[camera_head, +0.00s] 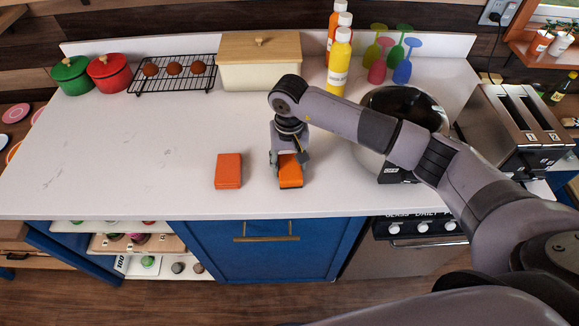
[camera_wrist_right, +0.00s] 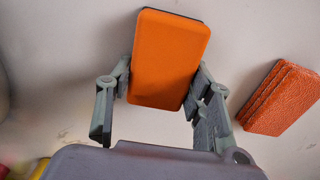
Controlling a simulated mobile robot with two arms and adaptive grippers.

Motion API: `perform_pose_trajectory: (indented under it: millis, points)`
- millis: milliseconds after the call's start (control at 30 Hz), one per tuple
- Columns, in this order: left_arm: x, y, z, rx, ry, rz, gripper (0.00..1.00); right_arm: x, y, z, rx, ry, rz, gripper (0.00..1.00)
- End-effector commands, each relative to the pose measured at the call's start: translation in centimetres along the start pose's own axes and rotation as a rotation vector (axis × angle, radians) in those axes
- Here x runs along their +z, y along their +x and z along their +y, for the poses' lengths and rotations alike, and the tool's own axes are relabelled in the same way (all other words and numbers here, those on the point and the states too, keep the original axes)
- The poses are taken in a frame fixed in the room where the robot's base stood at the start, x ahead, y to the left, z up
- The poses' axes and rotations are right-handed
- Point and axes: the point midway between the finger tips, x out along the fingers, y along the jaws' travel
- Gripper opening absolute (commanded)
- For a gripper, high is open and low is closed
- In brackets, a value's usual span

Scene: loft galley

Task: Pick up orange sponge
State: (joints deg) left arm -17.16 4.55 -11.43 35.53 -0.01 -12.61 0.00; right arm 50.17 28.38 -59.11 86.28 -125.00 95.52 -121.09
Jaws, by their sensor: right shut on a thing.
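The orange sponge (camera_head: 291,173) is a smooth orange block with a dark layer on its back. My right gripper (camera_head: 289,157) comes down over it near the counter's front edge and is shut on it. In the right wrist view the sponge (camera_wrist_right: 168,58) sits between the two fingers of the gripper (camera_wrist_right: 163,90), one on each side. Whether the sponge touches the counter or is slightly raised, I cannot tell. My left gripper is not in view.
A darker red-orange block (camera_head: 228,171) with a rough, layered look lies left of the sponge on the white counter (camera_head: 120,165). A steel bowl (camera_head: 430,105) and a toaster (camera_head: 515,125) stand to the right. Bottles (camera_head: 339,65) and a bread box (camera_head: 260,75) stand behind. The left counter is clear.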

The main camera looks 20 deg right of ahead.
Motion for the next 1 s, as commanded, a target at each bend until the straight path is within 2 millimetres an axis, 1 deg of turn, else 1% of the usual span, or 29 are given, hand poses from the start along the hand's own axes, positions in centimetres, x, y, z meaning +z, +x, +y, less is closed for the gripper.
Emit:
perform_pose_trajectory:
  millis: [167, 267, 367, 467, 567, 700, 800, 900, 1000]
  points:
    - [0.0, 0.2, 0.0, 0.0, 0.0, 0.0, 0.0, -0.1, -0.5, 0.0, 0.0, 0.001, 0.002, 0.29]
    - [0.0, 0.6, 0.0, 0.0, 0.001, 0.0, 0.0, -0.1, -1.4, 0.0, -0.002, 0.0, 0.003, 0.29]
    - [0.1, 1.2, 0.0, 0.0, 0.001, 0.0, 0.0, -0.1, -2.9, 0.0, -0.002, -0.002, 0.006, 0.29]
    - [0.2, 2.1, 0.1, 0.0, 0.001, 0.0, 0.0, -0.2, -5.2, 0.0, -0.002, -0.002, 0.009, 0.29]
    - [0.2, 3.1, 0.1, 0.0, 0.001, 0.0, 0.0, -0.2, -8.1, 0.0, -0.002, -0.001, 0.01, 0.29]
    - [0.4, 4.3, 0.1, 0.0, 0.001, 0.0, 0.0, -0.2, -12.5, -0.1, -0.003, 0.0, 0.01, 0.29]
    - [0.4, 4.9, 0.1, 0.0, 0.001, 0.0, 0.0, -0.1, -15.2, 0.0, -0.002, 0.0, 0.008, 0.29]
    - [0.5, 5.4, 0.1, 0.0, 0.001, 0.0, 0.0, -0.1, -17.4, 0.0, -0.002, -0.001, 0.006, 0.29]
    - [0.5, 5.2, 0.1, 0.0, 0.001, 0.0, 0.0, -0.1, -18.8, 0.0, 0.0, 0.001, 0.003, 0.29]
